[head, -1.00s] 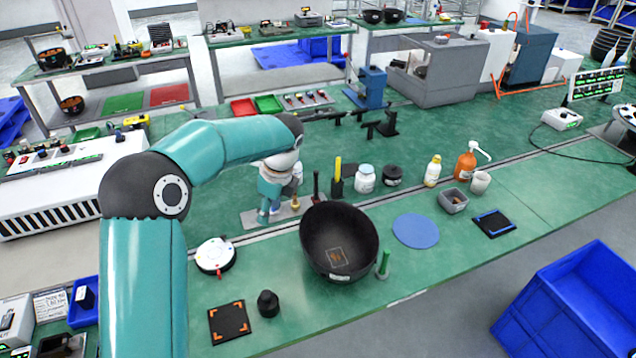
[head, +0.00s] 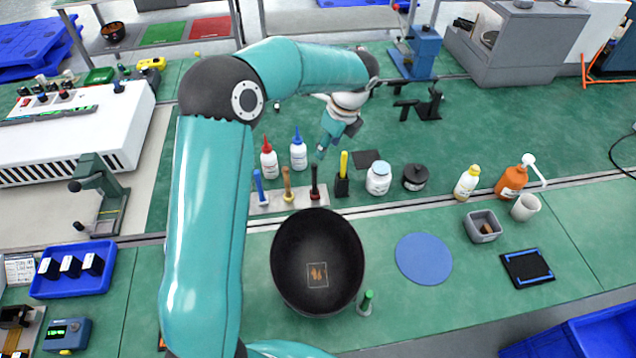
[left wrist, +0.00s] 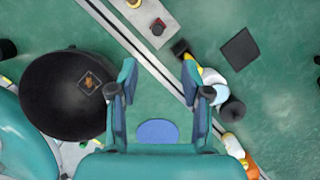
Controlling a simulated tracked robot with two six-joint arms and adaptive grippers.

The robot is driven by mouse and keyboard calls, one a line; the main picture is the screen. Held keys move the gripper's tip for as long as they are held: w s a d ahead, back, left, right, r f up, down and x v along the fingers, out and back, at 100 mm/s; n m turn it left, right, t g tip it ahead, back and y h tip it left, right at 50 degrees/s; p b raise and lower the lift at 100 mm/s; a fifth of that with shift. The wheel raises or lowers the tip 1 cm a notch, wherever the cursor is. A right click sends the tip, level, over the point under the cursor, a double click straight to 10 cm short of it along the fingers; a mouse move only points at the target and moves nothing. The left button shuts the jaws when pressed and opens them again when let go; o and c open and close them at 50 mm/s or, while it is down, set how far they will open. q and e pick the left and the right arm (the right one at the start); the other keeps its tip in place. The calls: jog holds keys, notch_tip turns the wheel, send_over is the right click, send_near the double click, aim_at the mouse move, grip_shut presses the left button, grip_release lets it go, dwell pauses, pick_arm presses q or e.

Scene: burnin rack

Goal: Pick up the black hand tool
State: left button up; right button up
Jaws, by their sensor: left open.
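My left gripper (head: 322,150) is open and empty, above the table behind the holder strip. In the left wrist view its fingers (left wrist: 160,85) are spread apart, with the tool beyond them, not between them. My right gripper is not in view.
A large black bowl (head: 290,250) stands in front of the holder. A yellow-handled tool in a black block (head: 342,178) and a white jar (head: 378,180) stand to its right. Two bottles (head: 299,152) stand behind it. A blue round mat (head: 424,258) lies right of the bowl.

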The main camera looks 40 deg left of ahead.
aim_at(313, 173)
pick_arm(q)
jog(key=x, duration=0.9)
jog(key=shift+s+a+f, duration=0.15)
jog(key=shift+s+a, duration=0.05)
jog(key=shift+a, duration=0.05)
jog(key=b+x, duration=0.3)
jog(key=x, duration=0.2)
jog(key=shift+a, duration=0.1)
grip_shut()
